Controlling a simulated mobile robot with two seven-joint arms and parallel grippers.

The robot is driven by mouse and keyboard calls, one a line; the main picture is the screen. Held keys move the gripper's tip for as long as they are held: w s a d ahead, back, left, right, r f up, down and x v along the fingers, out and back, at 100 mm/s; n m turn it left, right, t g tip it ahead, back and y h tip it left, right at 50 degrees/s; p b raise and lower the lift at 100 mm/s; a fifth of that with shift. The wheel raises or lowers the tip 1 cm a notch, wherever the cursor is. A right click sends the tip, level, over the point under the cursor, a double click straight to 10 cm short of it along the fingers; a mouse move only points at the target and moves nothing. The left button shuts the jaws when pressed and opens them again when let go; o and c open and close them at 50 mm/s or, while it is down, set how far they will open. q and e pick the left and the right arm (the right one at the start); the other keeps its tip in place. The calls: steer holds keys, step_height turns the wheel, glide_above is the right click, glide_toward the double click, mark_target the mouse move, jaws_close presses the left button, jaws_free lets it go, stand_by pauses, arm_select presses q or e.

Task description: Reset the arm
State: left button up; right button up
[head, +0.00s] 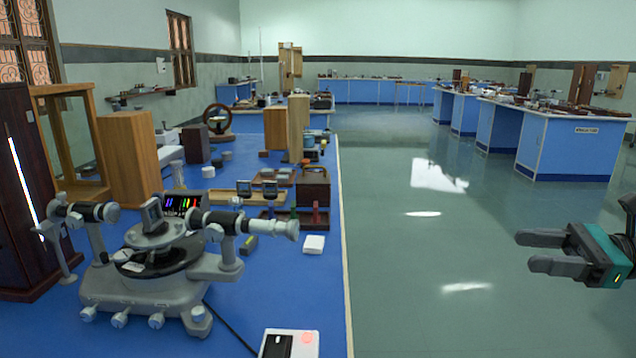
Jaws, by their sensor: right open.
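My right gripper (540,252) shows at the right edge of the head view. It has dark fingers and a teal body, and its fingers point left. The fingers are apart with nothing between them. It hangs over the open floor, to the right of the blue bench (262,268), and touches nothing. Most of the right arm is outside the view. My left gripper is not in view. A grey spectrometer (160,292) with two telescope tubes stands on the near left of the bench.
A white box (290,343) with a red patch sits at the bench's near edge. Wooden boxes (127,158) and small instruments stand farther back. A dark cabinet (22,190) is at the left. The green floor (420,255) is clear; more blue benches (562,146) stand at the right.

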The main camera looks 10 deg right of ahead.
steer(key=w+a+f+m+t+h+p, duration=0.1)
steer(key=a+f+m+t+h+p, duration=0.4)
steer(key=m, duration=0.9)
steer(key=w+a+f+m+t+h+p, duration=0.1)
steer(key=a+f+m+t+h+p, duration=0.15)
steer(key=a+f+m+t, duration=0.8)
arm_select(q)
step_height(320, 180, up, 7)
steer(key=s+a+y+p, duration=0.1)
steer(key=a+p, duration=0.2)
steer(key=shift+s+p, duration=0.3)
steer(key=shift+p, duration=0.1)
arm_select(e)
steer(key=s+a+f+m+g+h, duration=0.3)
steer(key=s+m, duration=0.4)
steer(key=m, duration=0.5)
steer(key=s+a+f+m+g+h, duration=0.4)
steer(key=s+m+g, duration=0.4)
steer(key=m, duration=0.4)
steer(key=shift+s+a+f, duration=0.2)
steer(key=shift+a+f, duration=0.45)
steer(key=shift+f, duration=0.15)
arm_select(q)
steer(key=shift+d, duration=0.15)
arm_select(e)
steer(key=shift+m, duration=0.25)
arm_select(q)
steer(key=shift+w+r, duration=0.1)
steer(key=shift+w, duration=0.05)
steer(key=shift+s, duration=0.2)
